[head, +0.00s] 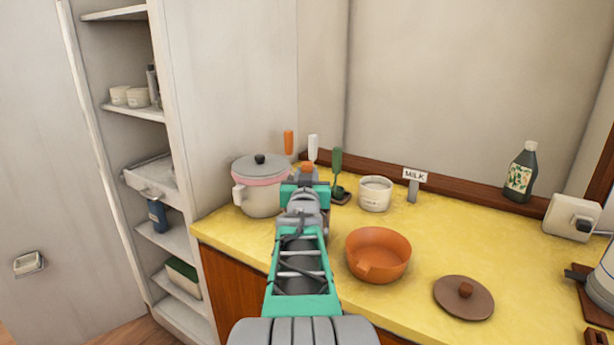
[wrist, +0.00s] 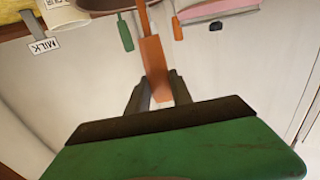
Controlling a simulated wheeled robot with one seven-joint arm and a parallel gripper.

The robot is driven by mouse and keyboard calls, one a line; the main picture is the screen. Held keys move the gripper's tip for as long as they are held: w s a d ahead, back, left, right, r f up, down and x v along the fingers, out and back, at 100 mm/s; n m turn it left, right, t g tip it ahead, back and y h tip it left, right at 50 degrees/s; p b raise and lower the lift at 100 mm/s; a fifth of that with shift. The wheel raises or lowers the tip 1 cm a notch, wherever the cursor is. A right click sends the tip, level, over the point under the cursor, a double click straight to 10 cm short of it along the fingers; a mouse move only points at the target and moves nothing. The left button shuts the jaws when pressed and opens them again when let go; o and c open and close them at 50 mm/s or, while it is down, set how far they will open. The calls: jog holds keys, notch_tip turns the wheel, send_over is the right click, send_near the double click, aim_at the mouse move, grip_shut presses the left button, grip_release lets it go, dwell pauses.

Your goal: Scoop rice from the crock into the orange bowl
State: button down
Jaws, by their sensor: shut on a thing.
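My gripper (head: 303,186) is shut on the orange handle (wrist: 153,62) of a utensil, above the back left of the counter. The utensil's far end is out of clear sight. The orange bowl (head: 378,256) stands on the counter to the right of my arm, and looks empty. A white labelled tub (head: 375,195) with pale contents stands right of my gripper; I cannot read its label or tell whether it is the crock. A brown rounded thing (wrist: 108,4) shows at the top edge of the wrist view, mostly cut off.
A white and pink lidded pot (head: 262,190) is left of my gripper. A MILK sign (head: 415,175), brown lid (head: 463,297), dark bottle (head: 521,170) and white appliance (head: 572,217) are to the right.

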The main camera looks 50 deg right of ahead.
jog(key=shift+f+b, duration=1.25)
jog(key=shift+b, duration=0.3)
notch_tip(320, 180, up, 10)
jog(key=p, duration=0.3)
dwell(1.0)
jog(key=shift+r, duration=0.2)
jog(key=shift+w+d+r+p, duration=0.2)
jog(key=shift+r+p, duration=0.2)
jog(key=shift+r, duration=0.3)
jog(key=shift+w+d+r+p, duration=0.1)
jog(key=shift+d+r+p, duration=0.15)
jog(key=shift+r+p, duration=0.35)
jog(key=shift+w+d+r+p, duration=0.15)
jog(key=shift+d+r+p, duration=0.1)
jog(key=shift+r, duration=0.6)
